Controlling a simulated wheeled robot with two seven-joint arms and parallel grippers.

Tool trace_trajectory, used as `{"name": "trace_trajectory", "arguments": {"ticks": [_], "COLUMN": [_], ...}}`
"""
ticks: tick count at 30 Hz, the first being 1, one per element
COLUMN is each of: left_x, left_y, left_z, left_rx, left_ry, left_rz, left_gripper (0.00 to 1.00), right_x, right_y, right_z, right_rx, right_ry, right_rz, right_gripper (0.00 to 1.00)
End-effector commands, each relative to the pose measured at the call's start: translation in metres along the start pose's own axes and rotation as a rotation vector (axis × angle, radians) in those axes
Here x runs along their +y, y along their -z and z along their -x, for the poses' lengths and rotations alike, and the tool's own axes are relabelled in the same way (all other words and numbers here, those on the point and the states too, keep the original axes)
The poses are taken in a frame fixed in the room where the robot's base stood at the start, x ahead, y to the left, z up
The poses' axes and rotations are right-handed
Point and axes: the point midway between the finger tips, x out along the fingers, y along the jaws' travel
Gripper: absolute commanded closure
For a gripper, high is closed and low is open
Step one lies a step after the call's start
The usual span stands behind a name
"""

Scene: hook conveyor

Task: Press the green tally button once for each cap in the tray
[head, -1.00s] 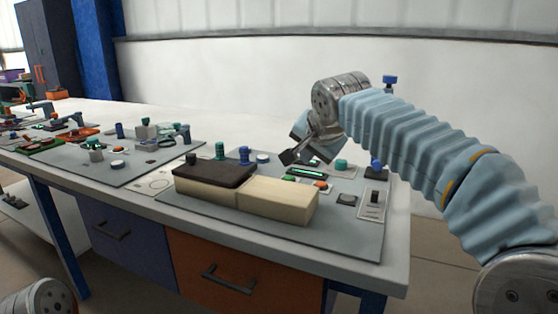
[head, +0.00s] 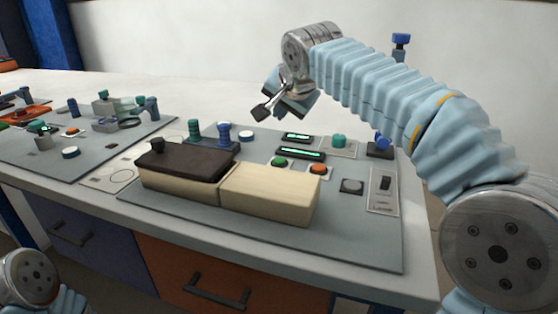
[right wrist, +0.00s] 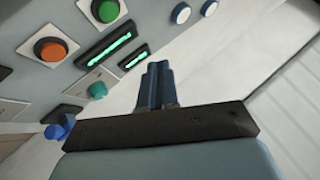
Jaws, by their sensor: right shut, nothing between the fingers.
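The green button (head: 279,162) sits on the grey board, left of an orange-red button (head: 318,169); it also shows in the right wrist view (right wrist: 107,11). Two lit green displays (head: 300,153) are behind the buttons, their text unreadable. My right gripper (head: 262,114) is shut and empty, above and behind the buttons, apart from them; its closed fingers show in the right wrist view (right wrist: 156,82). A long wooden box (head: 270,192) stands in front, its left part under a dark lid (head: 185,161). I cannot identify the tray or its caps. My left gripper is out of view.
Blue and green knobs (head: 224,133) and a white disc (head: 246,136) stand behind the box. A teal button (head: 338,141), a blue knob (head: 382,143) and a black switch (head: 385,183) are on the right. Another cluttered board (head: 60,170) lies left.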

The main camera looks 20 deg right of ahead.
Motion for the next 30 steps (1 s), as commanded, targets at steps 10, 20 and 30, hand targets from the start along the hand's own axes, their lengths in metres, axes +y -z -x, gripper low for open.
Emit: {"name": "trace_trajectory", "arguments": {"ticks": [10,20,30], "left_x": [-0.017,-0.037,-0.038], "left_y": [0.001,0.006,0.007], "left_z": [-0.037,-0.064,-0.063], "left_rx": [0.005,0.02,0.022], "left_ry": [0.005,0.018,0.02], "left_rz": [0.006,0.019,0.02], "left_gripper": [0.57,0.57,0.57], "right_x": [0.024,0.042,0.042], "right_y": [-0.024,-0.042,-0.042], "right_z": [-0.032,-0.058,-0.058], "right_rx": [-0.001,0.0,0.0], "right_ry": [0.0,0.0,0.0], "right_rz": [0.0,0.0,0.0], "right_gripper": [1.0,1.0,1.0]}}
